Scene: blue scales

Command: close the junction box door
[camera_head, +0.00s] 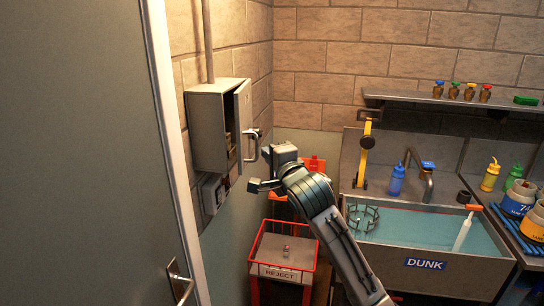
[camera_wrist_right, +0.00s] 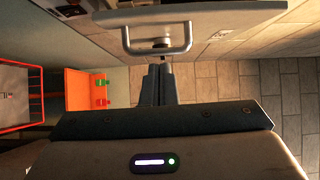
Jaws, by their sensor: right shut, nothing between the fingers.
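The grey junction box (camera_head: 209,128) is mounted on the wall at the left in the head view. Its door (camera_head: 243,120) stands open and carries a metal bar handle (camera_head: 252,146). In the wrist view the door panel (camera_wrist_right: 205,17) crosses the top and the handle (camera_wrist_right: 157,48) hangs from it. My right gripper (camera_head: 267,158) is beside the handle, on the side away from the box. Its fingers (camera_wrist_right: 157,74) are shut and empty, just short of the handle in the wrist view; contact is unclear. My left gripper is not in view.
A grey door panel (camera_head: 85,150) fills the left. Below the box is a small wall unit (camera_head: 212,190). A red-railed reject bin (camera_head: 287,272) stands below my right arm. A sink marked DUNK (camera_head: 425,264) with bottles around it is at the right.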

